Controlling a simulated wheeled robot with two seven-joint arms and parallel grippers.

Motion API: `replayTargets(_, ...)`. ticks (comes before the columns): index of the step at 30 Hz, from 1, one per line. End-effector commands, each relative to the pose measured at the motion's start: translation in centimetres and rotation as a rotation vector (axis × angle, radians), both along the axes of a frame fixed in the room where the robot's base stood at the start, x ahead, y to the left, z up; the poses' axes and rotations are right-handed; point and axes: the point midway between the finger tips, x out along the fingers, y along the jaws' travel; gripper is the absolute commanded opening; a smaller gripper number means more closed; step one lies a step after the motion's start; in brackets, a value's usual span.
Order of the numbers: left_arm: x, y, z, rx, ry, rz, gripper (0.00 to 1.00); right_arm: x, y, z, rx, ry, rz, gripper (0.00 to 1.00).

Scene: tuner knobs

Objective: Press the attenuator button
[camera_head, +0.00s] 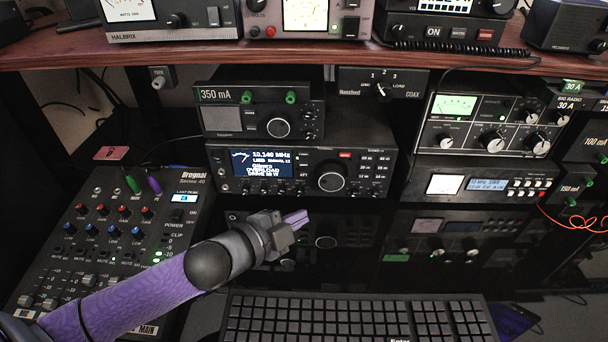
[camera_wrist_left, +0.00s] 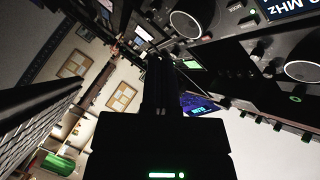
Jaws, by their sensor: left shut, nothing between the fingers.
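The radio (camera_head: 310,172) with the lit blue display (camera_head: 262,163) stands at the middle of the desk. It has a large round knob (camera_head: 332,177) and several small buttons to the knob's right. The labels are too small to read, so I cannot tell which button is the attenuator. My left gripper (camera_head: 296,218) is shut and empty, in front of and below the radio's front panel, apart from it. In the left wrist view its dark fingers (camera_wrist_left: 160,85) point up the picture, with part of a radio panel and its display (camera_wrist_left: 290,8) at the upper right.
A mixer (camera_head: 150,215) with sliders lies at the left. A keyboard (camera_head: 350,318) lies at the front. More equipment (camera_head: 485,125) is stacked at the right, and a wooden shelf (camera_head: 300,57) crosses above. The glossy black desk before the radio is clear and mirrors the equipment.

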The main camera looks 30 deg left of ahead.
Motion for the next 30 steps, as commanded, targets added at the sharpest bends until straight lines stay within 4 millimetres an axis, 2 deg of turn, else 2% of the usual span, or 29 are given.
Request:
replayTargets(1, 0.6, 0.3, -0.5, 0.005, -0.002, -0.001, 0.0, -0.2, 0.0, -0.9, -0.001, 0.007, 0.0, 1.0)
replayTargets(9, 4.3, 2.1, -0.6, 0.006, 0.0, 0.001, 0.0, -1.0, 0.0, -3.9, -0.003, 0.035, -0.003, 1.0)
replayTargets(15, 6.3, 3.0, -0.3, 0.003, 0.0, 0.0, 0.0, -1.2, 0.0, -4.7, -0.003, 0.041, -0.004, 1.0)
replayTargets(30, 6.9, 3.4, 0.0, 0.001, 0.0, 0.002, 0.0, -1.3, 0.0, -4.8, -0.004, 0.044, -0.004, 1.0)
